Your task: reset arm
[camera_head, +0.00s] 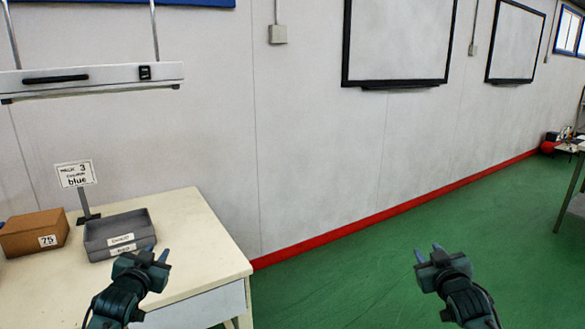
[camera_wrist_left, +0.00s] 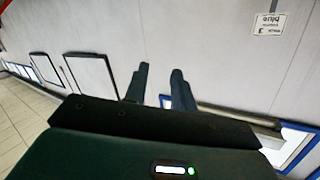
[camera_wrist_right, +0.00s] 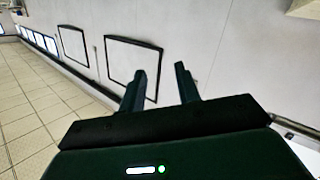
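My left gripper (camera_head: 156,254) is raised in front of the table's right part, near the grey bin, in the head view. Its two fingers stand apart with nothing between them, as the left wrist view (camera_wrist_left: 158,85) also shows. My right gripper (camera_head: 428,254) is raised over the green floor, to the right of the table. Its fingers are apart and empty, as the right wrist view (camera_wrist_right: 161,88) also shows. Neither gripper visibly touches anything.
A cream table (camera_head: 190,225) stands at the left. On it are a grey bin (camera_head: 108,250), a brown box (camera_head: 22,238) marked 75 and a sign (camera_head: 76,174) reading blue. A lamp bar (camera_head: 100,75) hangs above. Green floor (camera_head: 360,275) on the right is clear.

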